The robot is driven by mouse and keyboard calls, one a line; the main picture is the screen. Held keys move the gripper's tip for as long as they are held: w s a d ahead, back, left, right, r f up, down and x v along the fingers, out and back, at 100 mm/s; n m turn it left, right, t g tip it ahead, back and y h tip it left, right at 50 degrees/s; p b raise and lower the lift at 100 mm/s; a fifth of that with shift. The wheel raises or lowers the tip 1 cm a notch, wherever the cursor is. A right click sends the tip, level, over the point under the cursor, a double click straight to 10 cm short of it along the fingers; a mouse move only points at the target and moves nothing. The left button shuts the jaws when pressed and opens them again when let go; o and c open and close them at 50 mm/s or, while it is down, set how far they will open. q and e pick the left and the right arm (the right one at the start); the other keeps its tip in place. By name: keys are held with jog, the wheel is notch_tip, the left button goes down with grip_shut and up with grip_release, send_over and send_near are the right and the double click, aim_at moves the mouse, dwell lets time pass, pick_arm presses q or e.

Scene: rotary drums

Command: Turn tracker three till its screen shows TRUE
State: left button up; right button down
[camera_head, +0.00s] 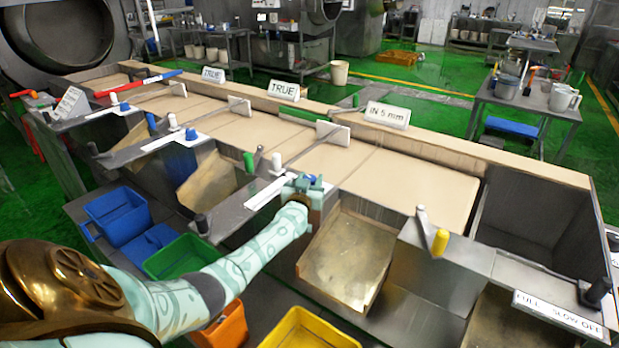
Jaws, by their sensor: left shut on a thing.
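A long steel machine carries tan belt panels (415,179) across the middle. Along its back edge stand white screens: one reads TRUE (213,74), another reads TRUE (284,90), and the rightmost reads IN 5 mm (388,115). I cannot tell from labels which is tracker three's. My left gripper (303,187) reaches in from the lower left to the machine's front edge. It is shut on a blue-topped knob (312,181), mostly hidden by the fingers. My right gripper is out of view.
A FULL SLOW OFF plate (555,316) is at lower right. Blue (118,214), green (180,256) and yellow (310,331) bins stand below.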

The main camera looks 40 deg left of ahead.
pick_arm(q)
jog(key=shift+d+r+n+g+y+p, duration=0.15)
jog(key=shift+n+g+y+p, duration=0.55)
jog(key=shift+y, duration=0.4)
jog(key=shift+n+g+y, duration=0.3)
jog(key=shift+n+y, duration=0.2)
jog(key=shift+n, duration=0.1)
jog(key=shift+f+n+g+y, duration=0.3)
jog(key=shift+n+g+y, duration=0.5)
jog(key=shift+g+y, duration=0.2)
jog(key=shift+f+n+g+y+b, duration=0.15)
jog(key=shift+n+g+y+b, duration=0.2)
jog(key=shift+n+g+y, duration=0.2)
jog(key=n+g+y+b, duration=0.1)
jog(key=n+g+b, duration=0.1)
jog(key=g+b, duration=0.1)
jog(key=n+g+y+b, duration=0.2)
jog(key=g+b, duration=0.1)
jog(key=shift+f+b, duration=0.2)
jog(key=shift+b, duration=0.1)
jog(key=shift+r+n+g+b, duration=0.3)
jog(key=shift+n+g+b, duration=0.55)
jog(key=shift+g+b, duration=0.3)
jog(key=o, duration=1)
jog(key=shift+r, duration=0.1)
jog(key=shift+c, duration=0.2)
